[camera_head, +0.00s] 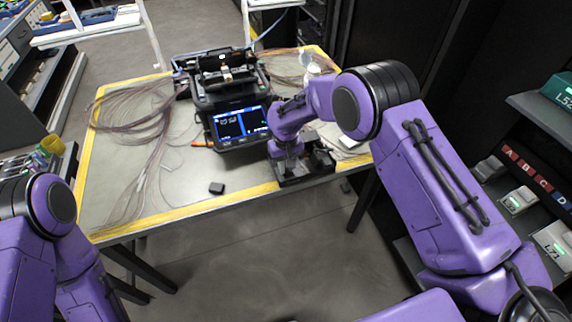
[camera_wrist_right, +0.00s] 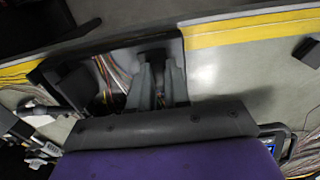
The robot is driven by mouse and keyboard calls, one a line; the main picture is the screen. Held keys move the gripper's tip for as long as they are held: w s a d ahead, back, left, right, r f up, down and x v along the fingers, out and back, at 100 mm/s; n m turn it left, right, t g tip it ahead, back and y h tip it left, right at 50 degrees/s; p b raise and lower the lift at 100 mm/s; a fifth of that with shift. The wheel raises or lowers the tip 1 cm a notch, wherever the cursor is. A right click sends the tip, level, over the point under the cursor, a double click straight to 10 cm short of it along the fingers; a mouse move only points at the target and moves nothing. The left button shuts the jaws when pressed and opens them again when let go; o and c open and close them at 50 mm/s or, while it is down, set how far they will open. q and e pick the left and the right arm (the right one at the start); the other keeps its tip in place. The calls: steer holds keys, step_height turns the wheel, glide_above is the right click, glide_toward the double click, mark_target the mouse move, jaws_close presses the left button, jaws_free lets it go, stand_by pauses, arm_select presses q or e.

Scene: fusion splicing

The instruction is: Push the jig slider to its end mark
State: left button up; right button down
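The jig (camera_head: 317,163) is a dark, low frame at the table's near right edge, right of the splicer's screen. My right gripper (camera_head: 290,163) points down over the jig's left part. In the wrist view its two grey fingers (camera_wrist_right: 160,80) reach into the frame, close to a dark block that may be the slider. Whether they are closed or touch it is unclear. The end mark cannot be made out. My left gripper is outside the view.
The fusion splicer (camera_head: 225,95), with a lit screen, stands behind the jig. Thin fibres (camera_head: 135,125) spread over the table's left side. A small black block (camera_head: 217,188) lies near the yellow front edge (camera_head: 185,212). The table's front middle is mostly free.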

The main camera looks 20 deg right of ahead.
mark_target(298, 170)
steer(key=shift+w+d, duration=0.1)
steer(key=shift+d, duration=2)
steer(key=c, duration=1.2)
jaws_free()
steer(key=shift+o, duration=0.6)
steer(key=shift+d, duration=0.1)
steer(key=shift+r, duration=0.1)
steer(key=shift+r, duration=0.35)
step_height(298, 170, up, 10)
steer(key=b, duration=0.1)
steer(key=shift+f+b, duration=0.2)
steer(key=shift+b, duration=0.2)
